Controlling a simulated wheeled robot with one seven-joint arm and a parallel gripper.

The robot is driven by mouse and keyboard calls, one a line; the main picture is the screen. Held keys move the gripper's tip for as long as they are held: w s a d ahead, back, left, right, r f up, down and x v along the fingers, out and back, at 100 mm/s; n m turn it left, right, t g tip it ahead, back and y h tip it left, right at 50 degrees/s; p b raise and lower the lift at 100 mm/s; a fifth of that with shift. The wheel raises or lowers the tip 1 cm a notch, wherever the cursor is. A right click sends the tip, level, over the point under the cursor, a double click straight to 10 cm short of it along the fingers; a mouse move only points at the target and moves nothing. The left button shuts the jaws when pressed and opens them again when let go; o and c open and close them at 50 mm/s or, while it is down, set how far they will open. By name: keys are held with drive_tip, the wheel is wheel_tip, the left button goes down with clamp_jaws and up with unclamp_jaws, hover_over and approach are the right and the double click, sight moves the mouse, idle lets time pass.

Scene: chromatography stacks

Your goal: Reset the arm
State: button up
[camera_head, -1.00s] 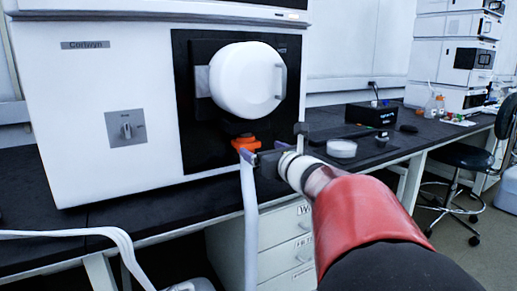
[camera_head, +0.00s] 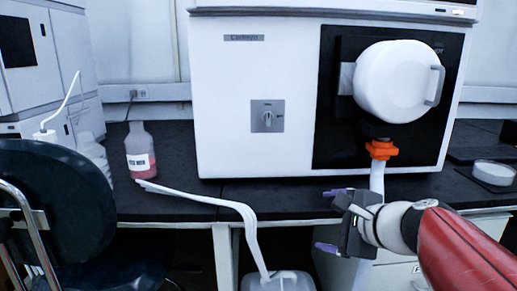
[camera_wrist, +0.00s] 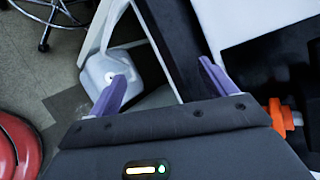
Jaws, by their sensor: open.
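My gripper (camera_head: 329,220) is in front of the bench edge at the lower right of the head view, with its purple fingers pointing left. In the wrist view the two fingers (camera_wrist: 162,70) are spread apart with nothing between them. My red and white arm comes in from the lower right. The gripper is just left of and below the orange fitting (camera_head: 382,150) under the white round housing of the instrument. The same orange fitting shows at the right of the wrist view (camera_wrist: 281,118). Part of the pale tube below the fitting is hidden behind my gripper.
The white instrument (camera_head: 255,110) stands on the dark bench (camera_head: 190,200). A bottle with pink liquid (camera_head: 141,152) is to its left. White tubes (camera_head: 225,203) hang over the edge into a white container (camera_head: 280,282). A dark chair (camera_head: 55,200) stands at the left.

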drive_tip(key=s+f+n+g+h, duration=0.2)
drive_tip(key=s+f+n, duration=0.3)
drive_tip(key=s+n, duration=0.3)
drive_tip(key=s+f+n+g+h, duration=0.3)
drive_tip(key=s+f+n, duration=0.3)
drive_tip(key=s+n, duration=0.3)
drive_tip(key=shift+d+n+h, duration=0.25)
drive_tip(key=shift+n+h, duration=0.15)
drive_tip(key=shift+n, duration=0.2)
drive_tip(key=shift+w, duration=0.1)
